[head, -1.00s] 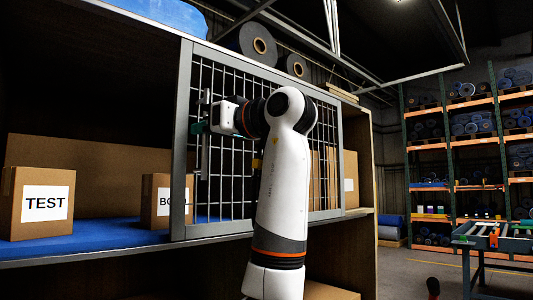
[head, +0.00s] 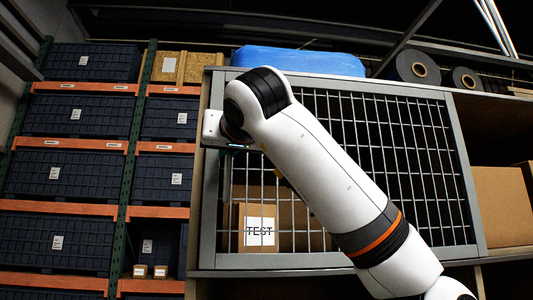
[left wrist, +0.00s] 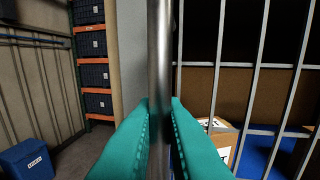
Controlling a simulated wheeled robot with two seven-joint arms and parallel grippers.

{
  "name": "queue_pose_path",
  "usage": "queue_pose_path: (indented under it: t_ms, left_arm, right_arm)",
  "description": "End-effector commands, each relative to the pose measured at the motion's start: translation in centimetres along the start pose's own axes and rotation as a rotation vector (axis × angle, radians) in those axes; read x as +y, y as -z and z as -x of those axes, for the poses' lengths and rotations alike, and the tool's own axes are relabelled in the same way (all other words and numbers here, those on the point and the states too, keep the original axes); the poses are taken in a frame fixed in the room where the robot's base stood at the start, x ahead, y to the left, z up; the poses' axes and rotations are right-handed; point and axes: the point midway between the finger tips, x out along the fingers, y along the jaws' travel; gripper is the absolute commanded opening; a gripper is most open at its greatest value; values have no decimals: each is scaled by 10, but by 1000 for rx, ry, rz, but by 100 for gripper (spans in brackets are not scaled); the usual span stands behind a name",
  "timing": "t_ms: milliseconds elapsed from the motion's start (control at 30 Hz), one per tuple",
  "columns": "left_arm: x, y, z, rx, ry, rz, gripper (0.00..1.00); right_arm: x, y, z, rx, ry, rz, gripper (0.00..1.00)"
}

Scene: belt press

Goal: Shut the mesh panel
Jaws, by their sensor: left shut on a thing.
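The mesh panel (head: 462,170), a grey frame with a wire grid, stands across the left part of the wooden shelf unit in the head view. The TEST box (head: 259,232) shows through its grid. My left gripper (head: 236,148) is at the panel's left edge, mostly hidden behind my arm. In the left wrist view, its teal fingers (left wrist: 160,105) are shut on an upright round metal bar (left wrist: 160,50), the panel's handle. The grid (left wrist: 250,66) is right of the bar. My right gripper is not in view.
The compartment right of the panel is open, with a cardboard box (head: 502,205) inside. Racks with dark bins (head: 80,116) stand at left. A blue bin (left wrist: 27,160) is low left in the wrist view.

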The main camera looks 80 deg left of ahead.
Motion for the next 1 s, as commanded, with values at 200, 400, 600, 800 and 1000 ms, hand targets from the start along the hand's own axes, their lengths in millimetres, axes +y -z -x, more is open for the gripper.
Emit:
queue_pose_path:
  t_ms: [200,400,600,800,1000]
  left_arm:
    - [18,0,-4,1,1,-1,0]
    - [17,-1,-4,0,0,-1,24]
    - [17,-1,-4,-1,0,-1,29]
    - [16,0,2,-2,1,-1,29]
    - [16,1,35,-6,3,0,29]
  right_arm:
    - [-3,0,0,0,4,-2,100]
    - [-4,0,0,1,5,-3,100]
    - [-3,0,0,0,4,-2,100]
    - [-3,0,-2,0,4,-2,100]
    - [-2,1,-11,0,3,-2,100]
